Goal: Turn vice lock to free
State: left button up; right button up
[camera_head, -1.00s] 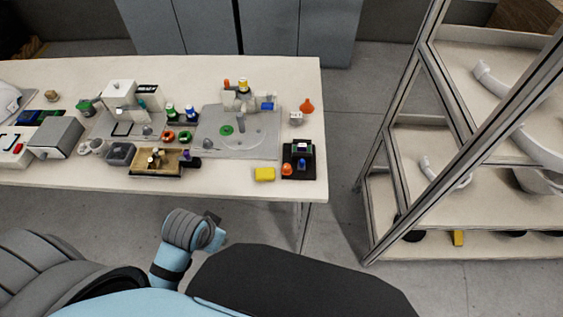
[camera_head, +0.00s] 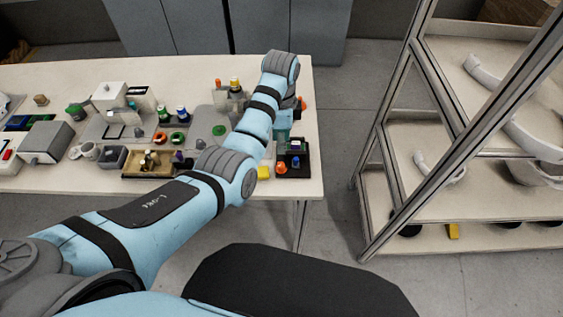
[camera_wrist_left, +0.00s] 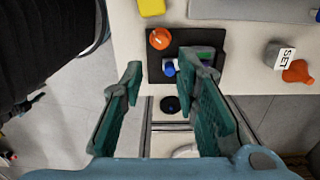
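A small black fixture (camera_head: 294,171) stands at the table's right front corner. It carries an orange knob (camera_head: 281,168), a blue knob and a dark block with a green and purple top. My right gripper is not in view.
A yellow block (camera_head: 264,173) lies left of the fixture. An orange funnel-like piece (camera_wrist_left: 298,72) and a SET block (camera_wrist_left: 280,55) lie behind it. Trays and small parts cover the table's left. A metal shelf rack (camera_head: 400,150) stands right, past open floor.

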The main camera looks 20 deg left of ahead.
aim_at(281, 164)
pick_arm(q)
notch_tip(281, 164, down, 11)
jog(key=b, duration=0.3)
jog(key=shift+r, duration=0.15)
jog(key=shift+r, duration=0.1)
grip_shut()
